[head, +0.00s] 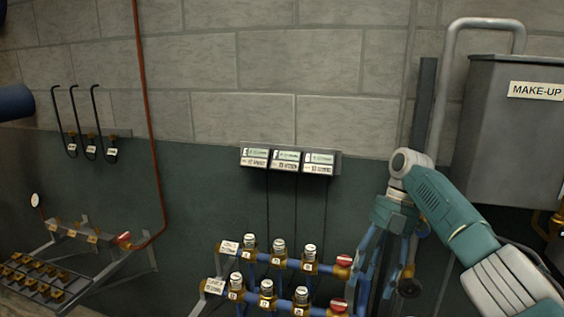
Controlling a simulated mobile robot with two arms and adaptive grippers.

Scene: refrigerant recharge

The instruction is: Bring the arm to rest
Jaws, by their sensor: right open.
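My right arm comes in from the lower right in teal and grey. Its gripper (384,262) hangs fingers down, open, just right of the valve manifold, with nothing seen between its fingers. Its fingertips overlap blue pipework behind, so I cannot tell how far apart they are from it. My left gripper is not in view.
Blue manifold pipes (263,299) carry several brass valves and red end caps. Three small display boxes (287,160) hang on the wall above. A grey MAKE-UP tank (497,150) stands at right. Black hoses (96,110) and a brass fitting rack (42,280) are at left.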

